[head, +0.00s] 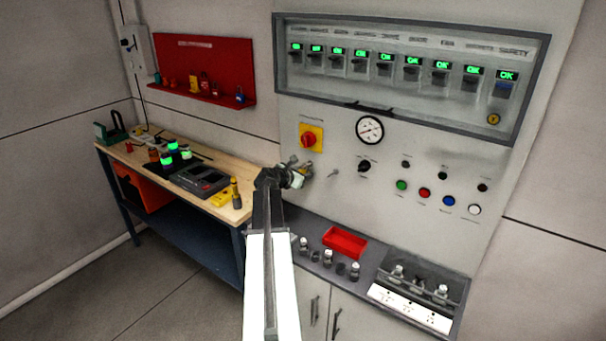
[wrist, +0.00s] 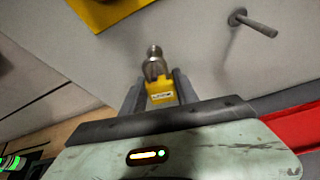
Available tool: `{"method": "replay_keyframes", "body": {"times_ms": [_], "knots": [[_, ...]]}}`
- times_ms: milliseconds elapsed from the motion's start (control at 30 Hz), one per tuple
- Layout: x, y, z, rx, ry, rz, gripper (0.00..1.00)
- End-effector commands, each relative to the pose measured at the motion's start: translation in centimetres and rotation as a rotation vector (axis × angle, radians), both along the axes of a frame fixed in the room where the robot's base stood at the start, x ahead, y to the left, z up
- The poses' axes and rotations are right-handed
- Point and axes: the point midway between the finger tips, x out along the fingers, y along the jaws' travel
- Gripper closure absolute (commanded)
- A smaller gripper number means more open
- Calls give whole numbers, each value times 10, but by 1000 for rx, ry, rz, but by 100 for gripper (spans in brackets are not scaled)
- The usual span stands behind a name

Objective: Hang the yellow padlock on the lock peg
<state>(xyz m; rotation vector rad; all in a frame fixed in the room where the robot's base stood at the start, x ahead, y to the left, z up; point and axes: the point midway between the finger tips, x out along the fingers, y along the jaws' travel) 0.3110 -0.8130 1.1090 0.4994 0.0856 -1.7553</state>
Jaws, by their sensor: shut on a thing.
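The yellow padlock (wrist: 160,93) sits between the two fingers of my gripper (wrist: 159,88) in the wrist view. Its metal shackle end (wrist: 154,62) points away from my gripper toward the panel face. In the head view my gripper (head: 302,170) is close to the panel, below the red and yellow rotary switch, and the padlock is small and partly hidden there. A bare metal peg (wrist: 252,22) sticks out of the panel, up and to the right of the padlock in the wrist view. It also shows right of my gripper in the head view (head: 334,173). Padlock and peg are apart.
The rotary switch (head: 311,138) is just above my gripper, and a gauge (head: 370,130) and black knob (head: 364,166) are to the right. A red tray (head: 345,242) stands on the ledge below. A workbench (head: 150,152) with tools is at left.

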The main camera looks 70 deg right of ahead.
Motion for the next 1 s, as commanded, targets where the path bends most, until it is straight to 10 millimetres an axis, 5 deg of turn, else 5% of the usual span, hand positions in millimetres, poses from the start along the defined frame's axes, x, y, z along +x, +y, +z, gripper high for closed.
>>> {"method": "replay_keyframes", "body": {"times_ms": [233, 267, 333, 733, 1000], "knots": [[1, 0, 0, 0, 0, 1, 100], [1, 0, 0, 0, 0, 1, 56], [1, 0, 0, 0, 0, 1, 39], [2, 5, 3, 1, 0, 1, 39], [7, 48, 22, 1, 0, 2, 39]]}}
